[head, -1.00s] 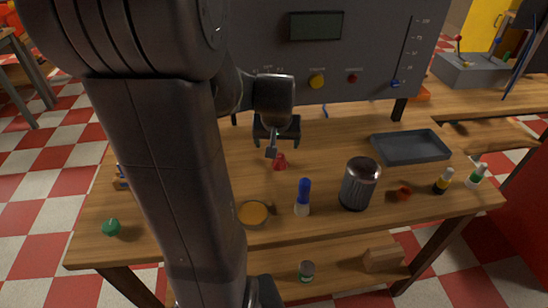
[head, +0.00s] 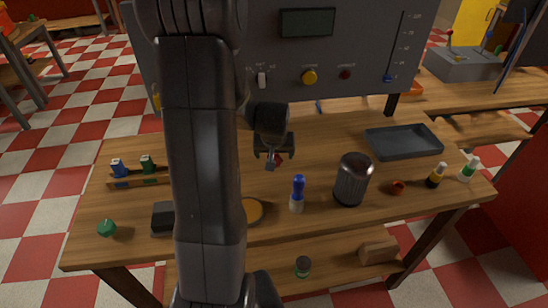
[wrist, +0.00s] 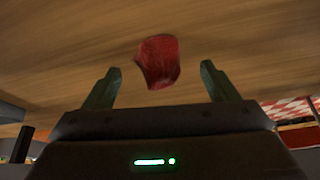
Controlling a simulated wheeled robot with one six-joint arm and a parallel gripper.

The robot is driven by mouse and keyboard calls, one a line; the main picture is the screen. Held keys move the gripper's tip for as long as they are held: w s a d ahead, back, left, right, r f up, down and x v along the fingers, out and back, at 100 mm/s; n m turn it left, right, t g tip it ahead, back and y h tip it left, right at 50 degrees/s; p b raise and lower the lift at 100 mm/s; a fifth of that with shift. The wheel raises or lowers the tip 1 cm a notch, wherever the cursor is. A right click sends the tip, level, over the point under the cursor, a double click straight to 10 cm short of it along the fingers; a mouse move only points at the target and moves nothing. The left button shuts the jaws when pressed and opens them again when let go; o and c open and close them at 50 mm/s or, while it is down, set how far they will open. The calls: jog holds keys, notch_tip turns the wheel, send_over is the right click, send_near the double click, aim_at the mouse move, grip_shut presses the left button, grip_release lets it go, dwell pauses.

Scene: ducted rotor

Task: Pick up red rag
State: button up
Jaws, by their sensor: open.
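The red rag (wrist: 158,62) lies crumpled on the wooden table top in the wrist view. It sits ahead of my gripper (wrist: 160,82), roughly between the lines of the two fingers and slightly beyond their tips. My gripper is open, with nothing between the fingers. In the head view my gripper (head: 272,160) hangs low over the middle of the table.
A blue-capped bottle (head: 297,194) and a dark metal can (head: 351,180) stand in front and to the right. A grey tray (head: 404,142) lies at the right. A grey panel (head: 330,50) stands behind the table. My arm covers part of the left side.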

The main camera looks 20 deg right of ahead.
jog(key=shift+w+d+f, duration=0.1)
jog(key=shift+w+f, duration=0.15)
jog(key=shift+f, duration=0.35)
jog(key=c, duration=1.1)
jog(key=shift+r, duration=0.1)
jog(key=shift+c, duration=0.2)
notch_tip(320, 180, up, 10)
